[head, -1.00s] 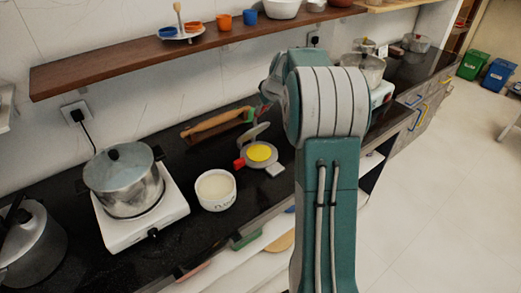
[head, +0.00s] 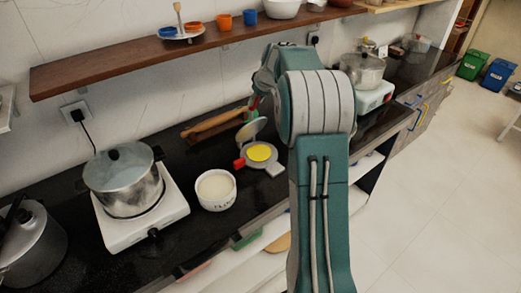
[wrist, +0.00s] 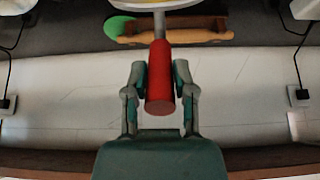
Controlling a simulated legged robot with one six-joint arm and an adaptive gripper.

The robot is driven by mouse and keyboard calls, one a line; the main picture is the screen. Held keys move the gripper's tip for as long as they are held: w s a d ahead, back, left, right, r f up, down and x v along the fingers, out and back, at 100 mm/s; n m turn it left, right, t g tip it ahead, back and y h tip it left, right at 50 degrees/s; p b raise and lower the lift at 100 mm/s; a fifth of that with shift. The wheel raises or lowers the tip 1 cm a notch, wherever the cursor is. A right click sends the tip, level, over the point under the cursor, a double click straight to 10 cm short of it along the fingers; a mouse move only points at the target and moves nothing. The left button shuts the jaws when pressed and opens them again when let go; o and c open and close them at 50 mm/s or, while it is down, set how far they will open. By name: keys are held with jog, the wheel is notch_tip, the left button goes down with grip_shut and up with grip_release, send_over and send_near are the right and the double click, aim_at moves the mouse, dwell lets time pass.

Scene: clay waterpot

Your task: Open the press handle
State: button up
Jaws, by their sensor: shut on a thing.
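The press (head: 271,163) stands open on the black counter in the head view. A yellow disc (head: 260,152) lies on its base, and a red knob (head: 239,163) sits at its left side. Its round lid (head: 250,129) is raised off the base, and its lower part also shows at the top of the wrist view. In the wrist view my gripper (wrist: 160,72) is shut around the red press handle (wrist: 160,88), with one finger on each side. In the head view my arm hides most of the gripper.
A white bowl (head: 215,190) stands just left of the press. A rolling pin (head: 214,122) lies behind it, below the wooden shelf (head: 180,52). A pot (head: 125,180) on a white stove is further left. Another pot (head: 362,70) stands beyond my arm.

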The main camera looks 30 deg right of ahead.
jog(key=shift+r, duration=0.1)
jog(key=shift+w+a+r, duration=0.1)
jog(key=shift+w+r, duration=0.1)
jog(key=shift+w, duration=0.7)
jog(key=shift+w+a+r, duration=0.1)
jog(key=shift+w+r, duration=0.05)
jog(key=shift+w, duration=0.7)
jog(key=shift+w, duration=0.1)
jog(key=shift+w+a+r, duration=0.1)
jog(key=shift+w, duration=0.75)
jog(key=shift+w+a+r, duration=0.1)
jog(key=shift+w, duration=0.75)
jog(key=shift+w+a+f, duration=0.1)
jog(key=shift+w, duration=0.8)
jog(key=shift+w+a+f, duration=0.1)
jog(key=shift+w, duration=0.8)
